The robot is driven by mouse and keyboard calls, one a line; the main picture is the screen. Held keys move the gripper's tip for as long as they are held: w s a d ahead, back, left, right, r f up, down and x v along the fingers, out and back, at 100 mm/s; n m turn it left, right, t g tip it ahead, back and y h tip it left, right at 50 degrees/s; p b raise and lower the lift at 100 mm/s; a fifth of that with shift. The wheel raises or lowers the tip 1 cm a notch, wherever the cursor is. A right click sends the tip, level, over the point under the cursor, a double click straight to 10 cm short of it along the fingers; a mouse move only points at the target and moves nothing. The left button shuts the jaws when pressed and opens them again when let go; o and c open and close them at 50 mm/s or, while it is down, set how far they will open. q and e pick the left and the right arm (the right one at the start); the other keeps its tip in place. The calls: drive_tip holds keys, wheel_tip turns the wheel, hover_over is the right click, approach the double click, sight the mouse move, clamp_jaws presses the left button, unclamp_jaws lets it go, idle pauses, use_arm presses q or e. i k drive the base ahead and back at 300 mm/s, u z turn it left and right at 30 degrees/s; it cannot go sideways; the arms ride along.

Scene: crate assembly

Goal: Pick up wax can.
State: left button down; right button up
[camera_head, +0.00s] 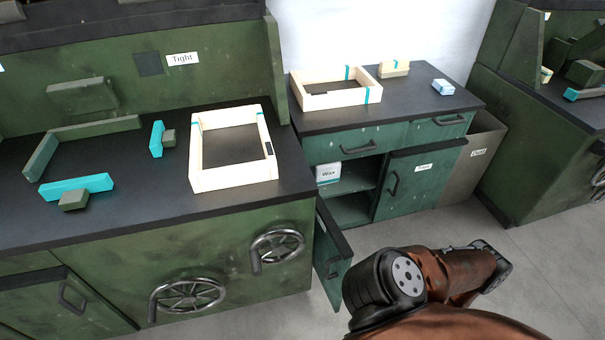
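The wax can (328,173) is a small white container with a dark "Wax" label. It stands inside the open green cabinet (350,143), on the upper shelf at the left of the opening. The cabinet door (331,256) is swung open toward the front. My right arm shows at the lower right, in front of the cabinet and apart from the can. Neither gripper can be seen in the head view.
A wooden frame (335,97) and a small blue-and-white box (443,87) stand on the cabinet top. The left workbench (95,225) holds another wooden frame (234,179) and teal clamping blocks. Handwheels (188,296) stick out from its front. Floor shows at the right.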

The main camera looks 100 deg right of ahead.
sight(323, 175)
drive_tip(key=i, duration=0.85)
drive_tip(key=z, duration=2.9)
drive_tip(key=i, duration=0.5)
